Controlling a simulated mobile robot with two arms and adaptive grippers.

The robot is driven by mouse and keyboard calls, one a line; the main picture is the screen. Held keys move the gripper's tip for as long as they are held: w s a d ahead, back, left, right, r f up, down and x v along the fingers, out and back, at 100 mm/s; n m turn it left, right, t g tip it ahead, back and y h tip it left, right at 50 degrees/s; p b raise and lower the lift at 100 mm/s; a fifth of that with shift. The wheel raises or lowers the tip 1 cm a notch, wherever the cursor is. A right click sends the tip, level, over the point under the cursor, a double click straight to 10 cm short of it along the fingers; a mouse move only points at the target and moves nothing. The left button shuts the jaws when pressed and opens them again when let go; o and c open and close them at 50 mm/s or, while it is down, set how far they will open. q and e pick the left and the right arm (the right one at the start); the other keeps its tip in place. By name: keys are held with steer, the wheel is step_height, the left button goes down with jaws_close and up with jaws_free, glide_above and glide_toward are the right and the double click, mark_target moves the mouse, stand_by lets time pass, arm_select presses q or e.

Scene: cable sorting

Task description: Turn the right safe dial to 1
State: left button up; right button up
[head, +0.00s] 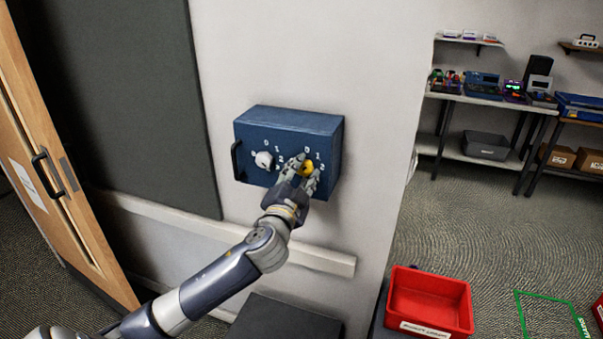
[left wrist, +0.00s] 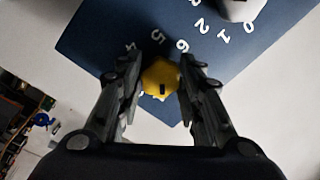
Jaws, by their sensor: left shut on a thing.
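A blue safe (head: 290,121) hangs on the white wall, and its front also fills much of the left wrist view (left wrist: 100,42). The right dial is a yellow knob (head: 307,168) with white digits around it. My left gripper (left wrist: 160,82) is shut on this yellow knob (left wrist: 158,73), one finger on each side. A small dark mark shows on the knob, but I cannot tell which digit it points to. The digits 4, 5 and 6 show beside it. The left dial is a white knob (head: 263,159), clear of the gripper. My right gripper is not in view.
A black handle (head: 236,160) is on the safe's left edge. A dark board (head: 130,90) and a wooden door (head: 45,150) are at the left. A red bin (head: 430,297) stands at lower right, and shelves with devices (head: 490,85) stand beyond.

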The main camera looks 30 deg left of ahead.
arm_select(q)
steer(key=shift+m, duration=0.4)
steer(key=o, duration=1.1)
steer(key=shift+c, duration=0.2)
steer(key=shift+s+f, duration=0.1)
steer(key=v, duration=1.2)
